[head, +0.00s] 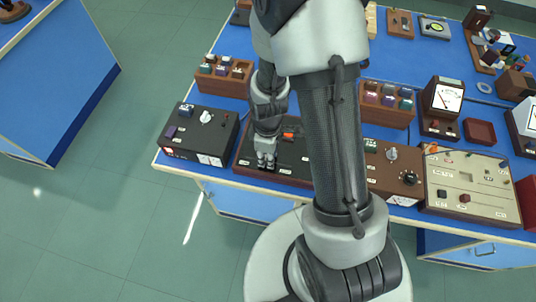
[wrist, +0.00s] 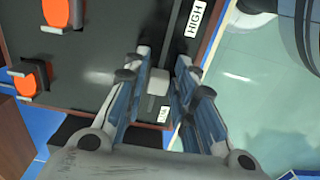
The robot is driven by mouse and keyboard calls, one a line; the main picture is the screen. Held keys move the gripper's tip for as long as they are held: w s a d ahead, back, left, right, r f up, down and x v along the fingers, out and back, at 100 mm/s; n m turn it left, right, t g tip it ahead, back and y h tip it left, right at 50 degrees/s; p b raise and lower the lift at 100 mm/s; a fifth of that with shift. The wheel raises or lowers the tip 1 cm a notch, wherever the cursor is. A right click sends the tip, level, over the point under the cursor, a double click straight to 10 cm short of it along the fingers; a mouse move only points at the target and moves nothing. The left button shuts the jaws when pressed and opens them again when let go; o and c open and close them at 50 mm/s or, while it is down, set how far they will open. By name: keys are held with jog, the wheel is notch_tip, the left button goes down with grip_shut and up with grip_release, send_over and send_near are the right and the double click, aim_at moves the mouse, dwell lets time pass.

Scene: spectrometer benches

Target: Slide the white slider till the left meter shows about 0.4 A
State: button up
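The white slider (wrist: 158,82) is a small pale knob on a dark panel (wrist: 105,65). In the wrist view it shows between the two fingers of my gripper (wrist: 163,58), with a gap on each side, so the fingers look open around or above it. Contact cannot be told. The slider's slot runs towards a HIGH label (wrist: 195,18); the knob is nearer the other, partly hidden label (wrist: 164,112). In the head view my gripper (head: 266,160) points down at the dark panel's front part. An upright meter with a white dial (head: 447,98) stands right of my arm; its reading is too small to tell.
Two orange parts (wrist: 34,85) sit on the same panel. A dark box with a pale knob (head: 200,135) stands to the left and a brown box with knobs (head: 395,172) to the right. A second meter (head: 528,118) is at the right edge. My arm hides the panel's right part.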

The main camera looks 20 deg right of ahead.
jog(key=shift+o, duration=1.1)
notch_tip(320, 180, up, 12)
